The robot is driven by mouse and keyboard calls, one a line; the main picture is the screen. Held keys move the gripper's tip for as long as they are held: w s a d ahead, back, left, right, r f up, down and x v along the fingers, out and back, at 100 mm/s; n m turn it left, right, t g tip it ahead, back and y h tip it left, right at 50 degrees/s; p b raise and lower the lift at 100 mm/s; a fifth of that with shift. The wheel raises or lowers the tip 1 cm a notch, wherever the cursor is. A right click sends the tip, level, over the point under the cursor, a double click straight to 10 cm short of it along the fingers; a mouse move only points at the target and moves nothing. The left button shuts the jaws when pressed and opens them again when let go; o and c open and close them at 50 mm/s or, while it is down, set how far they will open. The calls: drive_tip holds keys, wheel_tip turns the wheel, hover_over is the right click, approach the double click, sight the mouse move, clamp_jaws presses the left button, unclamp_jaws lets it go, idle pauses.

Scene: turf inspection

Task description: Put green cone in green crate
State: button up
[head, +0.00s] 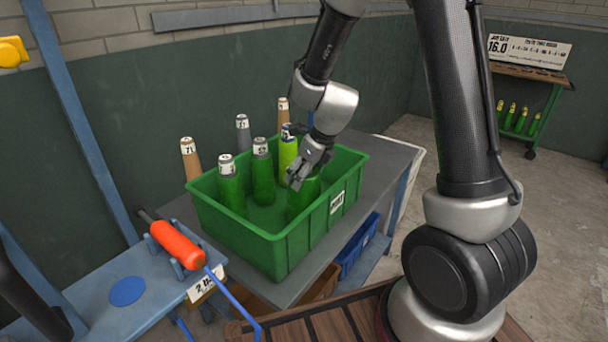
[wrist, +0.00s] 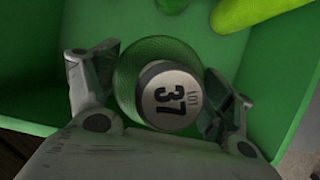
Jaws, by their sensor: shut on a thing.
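The green crate (head: 247,233) stands on a grey bench. My gripper (head: 303,172) is over the right part of the crate, pointing down, shut on a green cone (head: 303,200). In the wrist view the held green cone (wrist: 127,82) shows its pale end marked 37 between the two fingers. The cone's lower part is inside the crate walls; I cannot tell if it touches the floor. Two other green cones, one at the left (head: 231,193) and one in the middle (head: 263,175), stand in the crate, with a yellow-green one (head: 287,150) behind.
Tan (head: 191,160) and grey (head: 243,134) cones stand behind the crate. A blue stand (head: 120,295) with an orange roller (head: 178,245) is at the front left. A blue bin (head: 358,247) sits below the bench. A far cart (head: 527,135) carries several green cones.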

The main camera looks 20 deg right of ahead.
drive_tip(key=shift+f, duration=0.15)
drive_tip(key=o, duration=2)
drive_tip(key=shift+f, duration=0.1)
drive_tip(key=v, duration=1.1)
drive_tip(key=shift+s+r, duration=0.1)
drive_tip(key=shift+r, duration=0.25)
drive_tip(key=shift+s+d+r+n+t+h, duration=0.1)
drive_tip(key=shift+s+d+r+n+h, duration=0.35)
drive_tip(key=shift+s+d+r+n, duration=2.7)
drive_tip(key=shift+s+d+r+n+t+h, duration=0.1)
drive_tip(key=shift+s+d+r+n+h, duration=0.55)
drive_tip(key=shift+s+n, duration=4.75)
drive_tip(key=shift+s+d+r+n+t+h, duration=0.15)
drive_tip(key=shift+s+d+r+n, duration=1.95)
drive_tip(key=shift+n, duration=3.75)
